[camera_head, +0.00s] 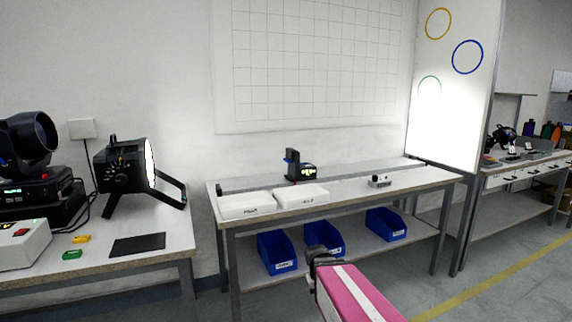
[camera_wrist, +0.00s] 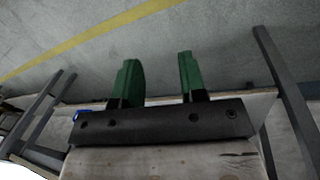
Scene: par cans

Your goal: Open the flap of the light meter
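No thing in view is clearly marked as the light meter. A black upright device with a blue part and a small lit yellow-green display (camera_head: 300,169) stands at the back of the middle bench. A small grey device with dark parts on top (camera_head: 380,181) sits to its right. Either may be the meter; no flap can be made out. My gripper (camera_wrist: 157,60) shows two green fingers, spread apart with nothing between them. In the head view, my pink arm rises in front of the bench, its end below the benchtop's front edge in the picture.
A left table holds a black lamp (camera_head: 125,172) and a dark mat (camera_head: 138,244). A white panel (camera_head: 450,90) stands at right. The benchtop's right part is mostly clear.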

